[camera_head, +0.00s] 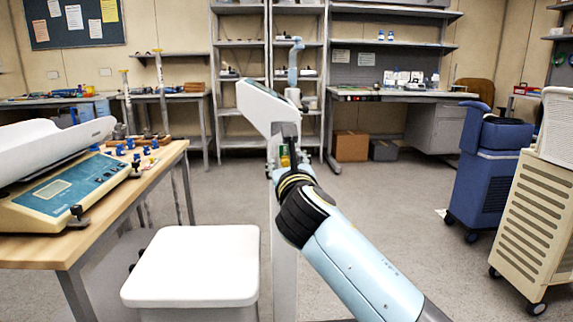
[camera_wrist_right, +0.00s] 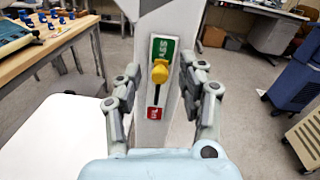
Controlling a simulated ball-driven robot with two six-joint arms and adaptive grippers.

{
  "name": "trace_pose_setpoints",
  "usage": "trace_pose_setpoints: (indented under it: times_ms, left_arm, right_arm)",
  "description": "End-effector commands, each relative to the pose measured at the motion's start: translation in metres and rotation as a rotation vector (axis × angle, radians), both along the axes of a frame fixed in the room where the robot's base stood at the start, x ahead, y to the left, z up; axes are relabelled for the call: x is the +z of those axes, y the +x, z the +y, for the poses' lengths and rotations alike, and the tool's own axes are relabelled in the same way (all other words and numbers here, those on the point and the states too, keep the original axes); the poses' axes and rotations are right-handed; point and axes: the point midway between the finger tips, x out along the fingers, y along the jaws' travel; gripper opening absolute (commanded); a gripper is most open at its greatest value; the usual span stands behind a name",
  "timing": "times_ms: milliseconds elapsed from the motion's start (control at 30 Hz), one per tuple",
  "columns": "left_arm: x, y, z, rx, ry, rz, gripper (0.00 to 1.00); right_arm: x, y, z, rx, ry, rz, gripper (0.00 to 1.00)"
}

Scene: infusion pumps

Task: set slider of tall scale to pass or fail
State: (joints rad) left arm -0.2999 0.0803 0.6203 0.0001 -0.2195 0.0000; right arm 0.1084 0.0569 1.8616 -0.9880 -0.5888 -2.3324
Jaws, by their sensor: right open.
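The tall scale (camera_head: 262,105) is a white column with a tilted head, standing in the middle of the head view. In the right wrist view its column carries a dark vertical slot with a green label (camera_wrist_right: 163,47) above and a red label (camera_wrist_right: 154,113) below. The yellow slider knob (camera_wrist_right: 160,72) sits at the upper end of the slot, by the green label. My right gripper (camera_wrist_right: 159,70) is open, with one finger on each side of the knob and visible gaps to it. In the head view my right wrist largely hides the slider area. My left gripper is out of view.
A white-topped stool or box (camera_head: 195,265) stands left of the column. A wooden table (camera_head: 105,215) with a baby scale (camera_head: 65,190) is at left. A blue cart (camera_head: 490,165) and a beige cabinet (camera_head: 525,220) stand at right. Floor behind is mostly clear.

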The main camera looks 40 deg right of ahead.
Motion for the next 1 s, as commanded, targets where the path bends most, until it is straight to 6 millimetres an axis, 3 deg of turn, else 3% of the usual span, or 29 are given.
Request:
trace_pose_setpoints:
  times_ms: [500, 1000]
  left_arm:
    - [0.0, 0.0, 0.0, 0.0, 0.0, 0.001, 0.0]
    - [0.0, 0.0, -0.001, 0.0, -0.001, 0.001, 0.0]
  right_arm:
    - [-0.001, -0.062, 0.033, 0.0, 0.002, 0.0, 0.41]
    - [0.0, -0.066, 0.035, 0.0, 0.0, -0.001, 0.41]
